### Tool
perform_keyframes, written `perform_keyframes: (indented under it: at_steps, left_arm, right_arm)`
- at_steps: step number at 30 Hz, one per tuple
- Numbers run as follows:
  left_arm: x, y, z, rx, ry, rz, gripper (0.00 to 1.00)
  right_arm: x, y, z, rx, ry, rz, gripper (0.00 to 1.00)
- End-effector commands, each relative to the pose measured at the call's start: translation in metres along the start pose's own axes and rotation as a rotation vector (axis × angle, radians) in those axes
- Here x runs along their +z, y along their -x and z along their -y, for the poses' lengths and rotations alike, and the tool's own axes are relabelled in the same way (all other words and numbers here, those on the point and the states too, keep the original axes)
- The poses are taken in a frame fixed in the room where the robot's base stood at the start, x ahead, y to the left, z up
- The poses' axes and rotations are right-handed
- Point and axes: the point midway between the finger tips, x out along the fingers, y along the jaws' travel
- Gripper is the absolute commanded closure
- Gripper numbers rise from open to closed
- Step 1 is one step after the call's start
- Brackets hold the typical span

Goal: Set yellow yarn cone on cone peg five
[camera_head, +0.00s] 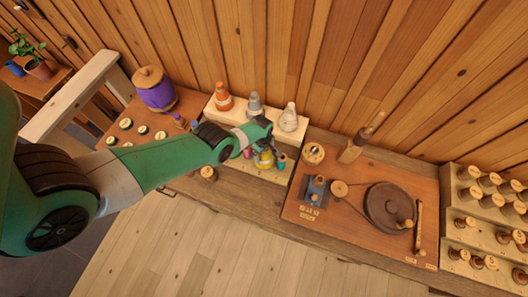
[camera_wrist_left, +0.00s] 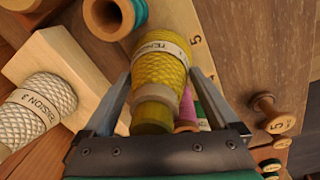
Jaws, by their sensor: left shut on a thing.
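The yellow yarn cone (camera_wrist_left: 160,65) has a lettered pale band. It lies between the fingers of my left gripper (camera_wrist_left: 162,90) in the left wrist view, and the gripper is shut on it. In the head view the left gripper (camera_head: 256,150) and the yellow cone (camera_head: 265,160) are over the front of the pale cone stand (camera_head: 263,174). I cannot tell whether the cone touches the stand, and no bare cone peg shows clearly. My right gripper is out of view.
Orange (camera_head: 223,97), grey (camera_head: 255,103) and white (camera_head: 289,117) cones stand along the stand's back step. A teal spool (camera_head: 281,161) is close to the gripper's right. A purple lidded jar (camera_head: 154,90) is to the left. A winder board (camera_head: 361,205) lies to the right.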

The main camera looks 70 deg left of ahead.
Motion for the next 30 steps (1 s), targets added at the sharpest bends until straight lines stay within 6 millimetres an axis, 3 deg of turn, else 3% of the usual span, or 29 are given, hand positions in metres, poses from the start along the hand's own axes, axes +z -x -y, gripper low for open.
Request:
perform_keyframes:
  at_steps: [17, 18, 26, 30]
  left_arm:
    - [0.0, -0.012, 0.0, 0.002, 0.0, 0.0, 1.0]
    - [0.0, -0.011, 0.0, 0.002, 0.0, 0.0, 0.01]
    - [0.0, -0.01, 0.001, -0.001, 0.0, 0.0, 0.0]
    - [0.0, -0.001, 0.001, 0.0, 0.0, 0.0, 0.0]
  right_arm:
    - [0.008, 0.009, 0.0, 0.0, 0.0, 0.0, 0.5]
    - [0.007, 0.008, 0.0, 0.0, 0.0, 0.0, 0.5]
    - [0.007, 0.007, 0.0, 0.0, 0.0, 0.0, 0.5]
    - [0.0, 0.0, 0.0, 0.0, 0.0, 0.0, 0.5]
